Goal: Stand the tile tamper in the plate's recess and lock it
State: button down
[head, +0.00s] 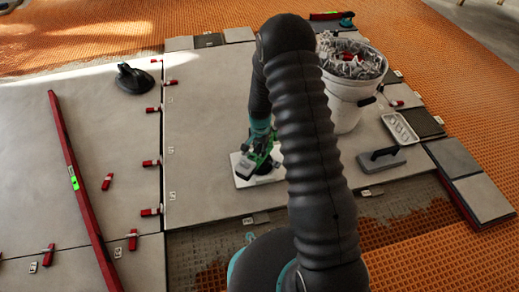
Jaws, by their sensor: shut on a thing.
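A pale square plate (244,182) lies flat on the large grey tile in the middle of the head view. My gripper (259,156) is over the plate, pointing down, and is shut on the tile tamper (250,165), a green and black tool. The tamper is low over the plate or touching it; I cannot tell which. My own arm covers the plate's right side. The recess and any lock are hidden or too small to make out.
A white bucket (342,112) of scraps stands behind right, near a grey float (381,158) and a white tray (400,128). A black suction cup (136,80) and a long red level (75,180) lie left. Red wedges (151,163) line the tile joint. Orange matting surrounds the tiles.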

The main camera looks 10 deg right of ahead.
jog(key=shift+f+b, duration=0.3)
jog(key=shift+f, duration=0.05)
dwell(1.0)
jog(key=c, duration=1)
grip_release()
jog(key=shift+o, duration=0.5)
jog(key=shift+f, duration=0.1)
notch_tip(320, 180, up, 12)
jog(key=shift+r, duration=0.1)
